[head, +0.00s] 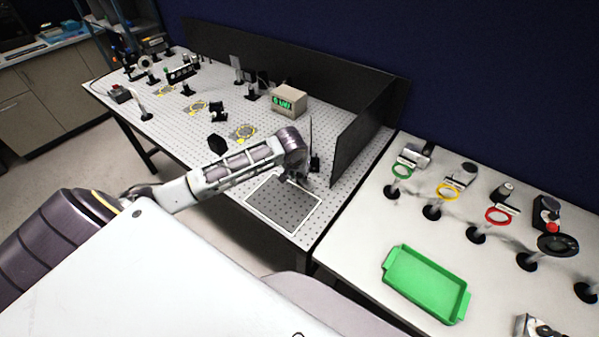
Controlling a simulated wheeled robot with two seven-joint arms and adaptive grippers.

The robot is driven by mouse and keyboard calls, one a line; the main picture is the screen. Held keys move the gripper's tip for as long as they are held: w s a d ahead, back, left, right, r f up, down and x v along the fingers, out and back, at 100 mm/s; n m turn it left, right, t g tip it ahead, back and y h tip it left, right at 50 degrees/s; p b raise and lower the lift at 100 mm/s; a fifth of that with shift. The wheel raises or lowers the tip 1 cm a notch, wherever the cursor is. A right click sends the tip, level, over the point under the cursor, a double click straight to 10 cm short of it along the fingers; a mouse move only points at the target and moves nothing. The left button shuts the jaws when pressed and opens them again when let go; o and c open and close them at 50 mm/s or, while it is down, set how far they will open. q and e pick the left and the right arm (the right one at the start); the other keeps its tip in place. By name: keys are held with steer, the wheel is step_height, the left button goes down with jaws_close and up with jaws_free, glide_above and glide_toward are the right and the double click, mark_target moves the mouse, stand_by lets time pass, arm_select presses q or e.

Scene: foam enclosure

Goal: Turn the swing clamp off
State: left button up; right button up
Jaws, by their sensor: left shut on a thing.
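My left arm reaches in from the left over the perforated optical table (180,105). Its gripper (299,179) points down at the near right part of that table, at the edge of a dark framed plate (283,204). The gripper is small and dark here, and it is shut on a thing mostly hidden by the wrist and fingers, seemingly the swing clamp. A small dark post (315,163) with a thin upright rod stands just right of the gripper. My right gripper is not in view.
A black panel (357,132) stands close to the right of the gripper. A beige box with a green display (287,101) stands behind the wrist. Optics mounts fill the table's far left. The right table holds a green tray (426,284) and several ringed mounts.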

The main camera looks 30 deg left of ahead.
arm_select(q)
steer(key=o, duration=1)
steer(key=shift+r, duration=0.2)
steer(key=shift+v, duration=5.85)
steer(key=shift+s, duration=0.1)
